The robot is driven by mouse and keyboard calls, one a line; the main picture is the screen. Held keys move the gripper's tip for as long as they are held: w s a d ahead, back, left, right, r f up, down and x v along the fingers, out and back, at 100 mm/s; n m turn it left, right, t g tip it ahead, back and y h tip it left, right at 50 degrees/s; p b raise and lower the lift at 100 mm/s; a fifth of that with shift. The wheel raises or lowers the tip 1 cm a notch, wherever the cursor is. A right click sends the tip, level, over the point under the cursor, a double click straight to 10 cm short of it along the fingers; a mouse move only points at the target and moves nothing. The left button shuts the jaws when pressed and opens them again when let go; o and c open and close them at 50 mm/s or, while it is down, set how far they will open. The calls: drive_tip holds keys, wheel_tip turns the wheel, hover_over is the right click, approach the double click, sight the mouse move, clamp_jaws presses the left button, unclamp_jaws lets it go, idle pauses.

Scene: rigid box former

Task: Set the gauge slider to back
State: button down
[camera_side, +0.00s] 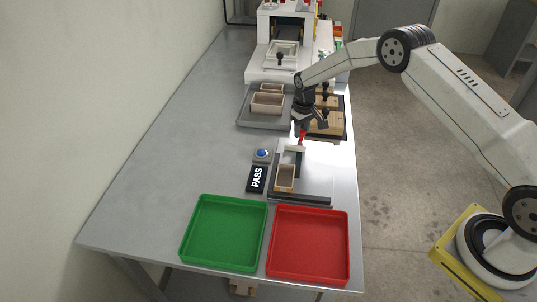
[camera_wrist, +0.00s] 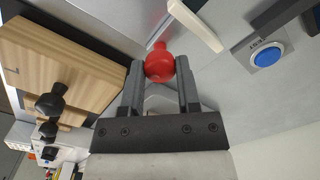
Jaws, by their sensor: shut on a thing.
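The gauge (camera_side: 318,184) is a pale block with a dark base on the near part of the table, with a small tan box (camera_side: 286,178) at its left side. Its slider has a red knob (camera_wrist: 160,64), and a pale upright part (camera_wrist: 196,24) shows beside the knob in the wrist view. My gripper (camera_wrist: 160,70) is shut on the red knob, with one dark finger on each side. In the side view my gripper (camera_side: 303,124) is above the back end of the gauge, and the knob is partly hidden by the fingers.
A blue button (camera_side: 262,153) and a PASS sign (camera_side: 257,178) are left of the gauge. A green tray (camera_side: 222,198) and a red tray (camera_side: 346,250) stand in front. Wooden blocks with black knobs (camera_wrist: 50,103) and a grey tray (camera_side: 246,112) with boxes lie behind. The table's left is clear.

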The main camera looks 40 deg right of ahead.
sight(302, 130)
drive_tip(key=shift+w+r, duration=0.1)
drive_tip(key=shift+w, duration=0.05)
drive_tip(key=shift+c, duration=1.6)
unclamp_jaws()
drive_tip(key=shift+r, duration=3.85)
